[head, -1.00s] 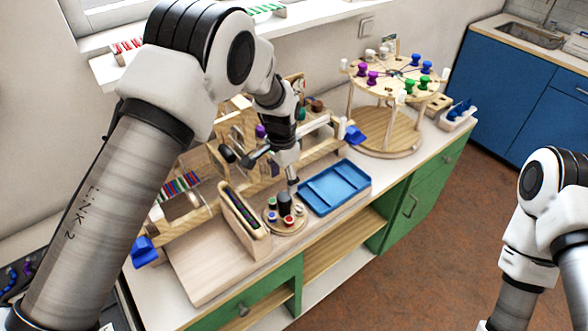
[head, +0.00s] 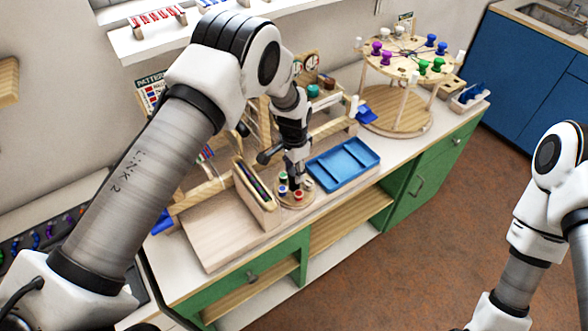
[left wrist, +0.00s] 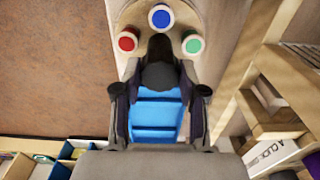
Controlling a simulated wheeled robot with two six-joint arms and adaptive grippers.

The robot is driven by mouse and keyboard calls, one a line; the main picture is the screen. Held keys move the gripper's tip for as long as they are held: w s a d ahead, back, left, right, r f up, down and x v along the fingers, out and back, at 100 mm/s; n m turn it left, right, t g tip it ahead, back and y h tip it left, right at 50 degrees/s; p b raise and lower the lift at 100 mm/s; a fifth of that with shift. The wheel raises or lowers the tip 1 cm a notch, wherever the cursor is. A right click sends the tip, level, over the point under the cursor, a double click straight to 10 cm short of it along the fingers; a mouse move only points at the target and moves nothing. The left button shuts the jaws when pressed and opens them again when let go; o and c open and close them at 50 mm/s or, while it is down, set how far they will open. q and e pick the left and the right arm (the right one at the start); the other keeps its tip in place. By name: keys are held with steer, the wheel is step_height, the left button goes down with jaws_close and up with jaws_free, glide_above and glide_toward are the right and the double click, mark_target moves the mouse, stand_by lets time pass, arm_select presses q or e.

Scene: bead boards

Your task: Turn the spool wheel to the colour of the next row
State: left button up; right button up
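The spool wheel (head: 303,202) is a small round wooden disc on the counter, left of the blue tray. Small coloured spools stand around it, with a dark knob at its middle. In the left wrist view a red spool (left wrist: 127,39), a blue spool (left wrist: 160,17) and a green spool (left wrist: 193,43) stand beyond the dark knob (left wrist: 160,72). My left gripper (head: 294,180) points down over the wheel. Its fingers (left wrist: 160,80) stand apart on either side of the knob; I see no clear contact. My right gripper is out of the head view.
The blue tray (head: 343,163) lies just right of the wheel. A wooden rack (head: 256,199) stands close on its left, beside a bare wooden board (head: 215,236). A two-tier round stand (head: 395,110) with coloured pegs is at the back right. The counter's front edge is near.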

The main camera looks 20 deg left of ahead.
arm_select(q)
steer(key=shift+f, duration=0.2)
steer(key=shift+s+f+n+b, duration=0.1)
steer(key=shift+n+b, duration=0.8)
steer(key=shift+n, duration=0.4)
steer(key=n+b, duration=0.1)
steer(key=n, duration=0.2)
steer(key=shift+b, duration=0.3)
steer(key=n+b, duration=0.1)
steer(key=n, duration=0.4)
steer(key=shift+b, duration=0.3)
steer(key=shift+n+b, duration=0.4)
steer(key=shift+n, duration=1.3)
steer(key=o, duration=1.1)
steer(key=shift+o, duration=0.2)
